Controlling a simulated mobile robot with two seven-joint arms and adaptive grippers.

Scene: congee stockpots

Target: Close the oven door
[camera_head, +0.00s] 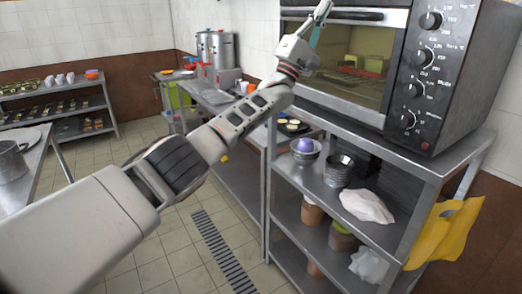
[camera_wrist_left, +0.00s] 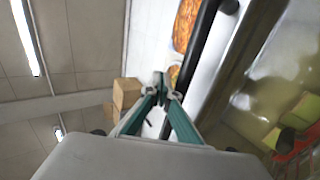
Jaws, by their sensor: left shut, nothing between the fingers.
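The oven (camera_head: 462,75) stands on a steel rack at the upper right in the head view. Its door (camera_head: 340,104) has a large window and a dark handle (camera_head: 362,15) along the top edge. I cannot tell whether the door is fully shut. My left gripper (camera_head: 323,8) is at the handle's left part, in front of the door. In the left wrist view, the shut, empty left gripper (camera_wrist_left: 161,80) is beside the black handle bar (camera_wrist_left: 203,35); contact is unclear. My right gripper is not in view.
The steel rack (camera_head: 411,168) under the oven holds bowls, bags and jars. A yellow cloth (camera_head: 446,232) hangs at its right side. Stockpots (camera_head: 215,50) stand behind my arm. A shelf (camera_head: 60,112) is at the far left. The tiled floor is open between the counters.

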